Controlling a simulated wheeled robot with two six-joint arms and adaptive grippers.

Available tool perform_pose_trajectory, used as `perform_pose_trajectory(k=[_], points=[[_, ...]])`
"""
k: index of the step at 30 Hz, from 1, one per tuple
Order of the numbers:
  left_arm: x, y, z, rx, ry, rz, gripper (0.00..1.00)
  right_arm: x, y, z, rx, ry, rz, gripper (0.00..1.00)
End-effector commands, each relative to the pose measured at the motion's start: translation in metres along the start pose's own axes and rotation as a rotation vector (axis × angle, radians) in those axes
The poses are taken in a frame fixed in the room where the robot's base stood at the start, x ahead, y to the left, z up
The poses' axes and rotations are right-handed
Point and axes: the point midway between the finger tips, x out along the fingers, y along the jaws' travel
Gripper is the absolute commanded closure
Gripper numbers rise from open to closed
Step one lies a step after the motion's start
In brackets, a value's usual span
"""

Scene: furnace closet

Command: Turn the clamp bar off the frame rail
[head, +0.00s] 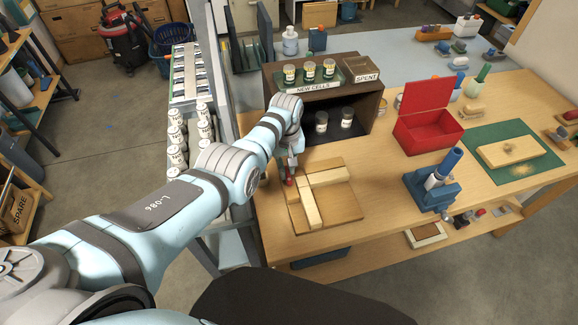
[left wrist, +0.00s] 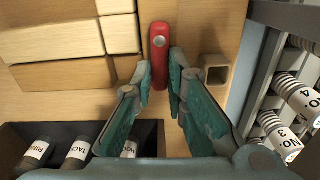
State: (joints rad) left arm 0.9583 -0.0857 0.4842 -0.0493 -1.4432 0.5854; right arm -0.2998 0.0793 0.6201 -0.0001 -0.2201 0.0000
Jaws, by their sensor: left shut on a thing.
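The clamp bar is a short red bar with rounded ends (left wrist: 159,48); in the head view only a small red part of it (head: 289,182) shows below my gripper. My left gripper (left wrist: 159,84) is shut on its near end, one finger on each side. Pale wooden frame rails lie on a wooden board; one rail (head: 310,207) shows in the head view, and rail ends (left wrist: 118,33) show in the left wrist view just left of the bar. My right gripper is not in view.
A dark wooden cell shelf (head: 372,108) with several jars stands behind the board. A red open box (head: 427,132) and a blue tool stand (head: 432,188) are to the right. A square metal tube (left wrist: 214,70) is right of my fingers.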

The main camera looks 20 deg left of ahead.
Motion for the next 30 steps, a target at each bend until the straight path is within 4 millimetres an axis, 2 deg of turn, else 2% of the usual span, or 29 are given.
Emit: perform_pose_trajectory(k=[7,20,21,24,30], points=[[0.0001,-0.0023,-0.0004,-0.062,0.001,0.000,1.00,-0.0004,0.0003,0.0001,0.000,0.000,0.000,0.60],[0.0006,-0.0031,0.0000,-0.072,0.000,-0.002,1.00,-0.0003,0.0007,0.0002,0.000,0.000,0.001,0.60],[0.0007,-0.0031,0.0000,-0.072,0.000,-0.002,0.84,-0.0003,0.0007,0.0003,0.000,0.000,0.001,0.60],[0.0007,-0.0031,0.0002,-0.072,0.000,-0.002,0.68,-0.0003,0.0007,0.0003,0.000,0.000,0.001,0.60],[0.0005,-0.0027,0.0002,-0.071,-0.001,-0.001,0.67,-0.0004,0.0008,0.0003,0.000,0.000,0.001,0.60]])
